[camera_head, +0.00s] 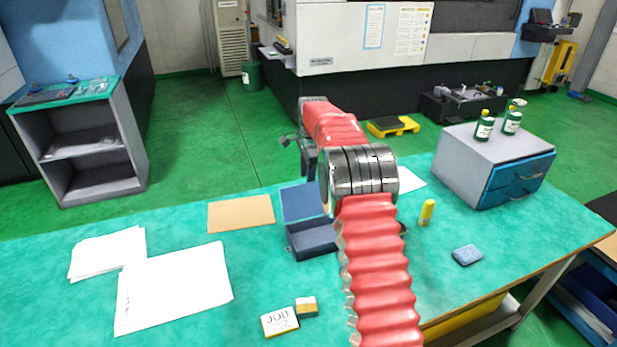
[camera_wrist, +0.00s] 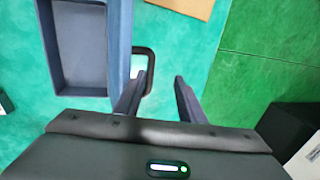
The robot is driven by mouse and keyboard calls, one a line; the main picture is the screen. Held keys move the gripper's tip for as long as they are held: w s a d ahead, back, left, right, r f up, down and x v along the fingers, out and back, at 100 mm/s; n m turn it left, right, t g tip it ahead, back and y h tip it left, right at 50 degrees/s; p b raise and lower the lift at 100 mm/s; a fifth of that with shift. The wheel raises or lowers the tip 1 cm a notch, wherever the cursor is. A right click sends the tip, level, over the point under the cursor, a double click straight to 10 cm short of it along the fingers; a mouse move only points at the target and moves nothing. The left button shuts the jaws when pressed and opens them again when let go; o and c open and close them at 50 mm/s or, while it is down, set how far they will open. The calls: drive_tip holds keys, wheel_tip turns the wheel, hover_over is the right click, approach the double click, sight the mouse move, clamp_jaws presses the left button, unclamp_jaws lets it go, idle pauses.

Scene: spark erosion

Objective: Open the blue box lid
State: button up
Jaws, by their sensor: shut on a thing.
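The blue box (camera_head: 312,240) sits on the green table, its dark, empty-looking inside showing. Its blue lid (camera_head: 302,202) stands raised at the box's far side, roughly upright. In the wrist view the box (camera_wrist: 55,50) is at the upper left, with the lid (camera_wrist: 120,40) nearly edge-on. A dark handle loop (camera_wrist: 150,60) sticks out from the lid towards my fingers. My gripper (camera_head: 308,172) is behind and just above the lid. In the wrist view my gripper (camera_wrist: 158,88) has its fingers at the handle and is shut on it; the exact contact is hard to see.
A tan sheet (camera_head: 241,213) lies left of the box, and white papers (camera_head: 180,285) further left. A small job block (camera_head: 279,321) is in front. A yellow bottle (camera_head: 427,212), a blue sponge (camera_head: 467,255) and a grey drawer unit (camera_head: 480,170) stand to the right.

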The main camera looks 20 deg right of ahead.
drive_tip(key=shift+s+f, duration=0.1)
drive_tip(key=shift+f, duration=0.45)
drive_tip(key=v, duration=1.4)
drive_tip(key=shift+r, duration=0.4)
drive_tip(key=shift+c, duration=0.4)
